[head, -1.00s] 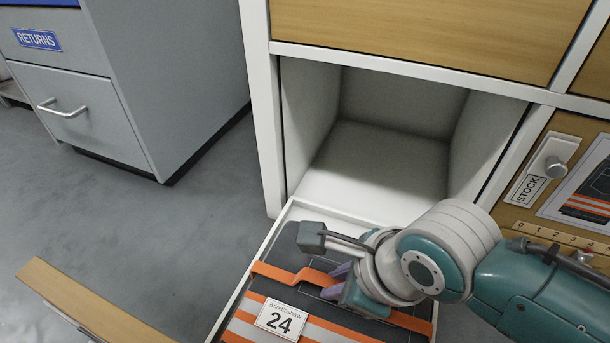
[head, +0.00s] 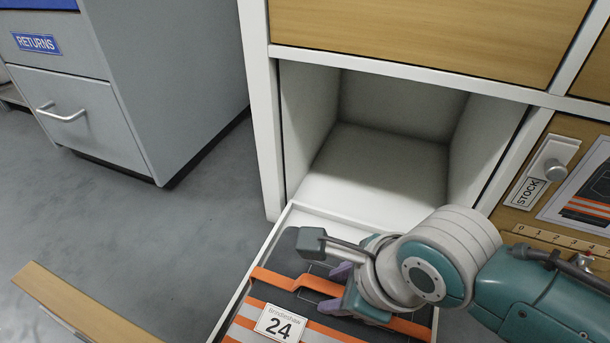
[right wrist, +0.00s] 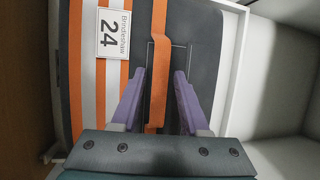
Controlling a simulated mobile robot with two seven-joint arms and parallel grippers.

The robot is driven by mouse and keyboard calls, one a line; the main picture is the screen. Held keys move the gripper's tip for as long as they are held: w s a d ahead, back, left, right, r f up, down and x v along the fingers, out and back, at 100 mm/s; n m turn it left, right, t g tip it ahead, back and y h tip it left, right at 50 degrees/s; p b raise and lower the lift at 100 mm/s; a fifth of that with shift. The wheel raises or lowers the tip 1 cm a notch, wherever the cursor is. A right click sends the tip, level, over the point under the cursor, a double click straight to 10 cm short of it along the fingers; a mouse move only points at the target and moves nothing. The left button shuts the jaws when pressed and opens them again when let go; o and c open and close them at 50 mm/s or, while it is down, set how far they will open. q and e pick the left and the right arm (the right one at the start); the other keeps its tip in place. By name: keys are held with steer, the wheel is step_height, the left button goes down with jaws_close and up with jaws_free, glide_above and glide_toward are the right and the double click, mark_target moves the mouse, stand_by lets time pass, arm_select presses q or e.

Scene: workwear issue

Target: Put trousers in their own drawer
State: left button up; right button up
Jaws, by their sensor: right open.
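The folded trousers (head: 315,298) are dark grey with orange and pale stripes. They lie in a pulled-out white drawer (head: 262,253) and carry an orange strap and a white label reading "Brindleshaw 24" (head: 280,324). My right gripper (head: 345,286) is over them, jaws apart. In the right wrist view, its purple fingers (right wrist: 158,82) stand on either side of the orange strap (right wrist: 161,70). I cannot tell whether the fingers touch the cloth. My left gripper is not in view.
The opening behind the drawer (head: 385,150) is empty. A grey cabinet marked RETURNS (head: 75,110) stands at left. A wooden drawer front (head: 85,305) juts in at lower left, with grey floor between.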

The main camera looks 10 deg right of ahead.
steer(key=s+d+r+n+p, duration=0.3)
steer(key=s+r+n, duration=0.2)
steer(key=r+n, duration=0.3)
steer(key=s+d+r+n+h+p, duration=0.1)
steer(key=s+d+r+n+p, duration=0.2)
steer(key=r+n, duration=0.5)
steer(key=s+d+r+n+h+p, duration=0.1)
steer(key=s+d+r+n+p, duration=0.2)
steer(key=s+r+n, duration=0.4)
steer(key=r+n+p, duration=0.1)
steer(key=n, duration=0.2)
steer(key=shift+g+p, duration=0.3)
steer(key=shift+p, duration=0.05)
steer(key=shift+r, duration=0.15)
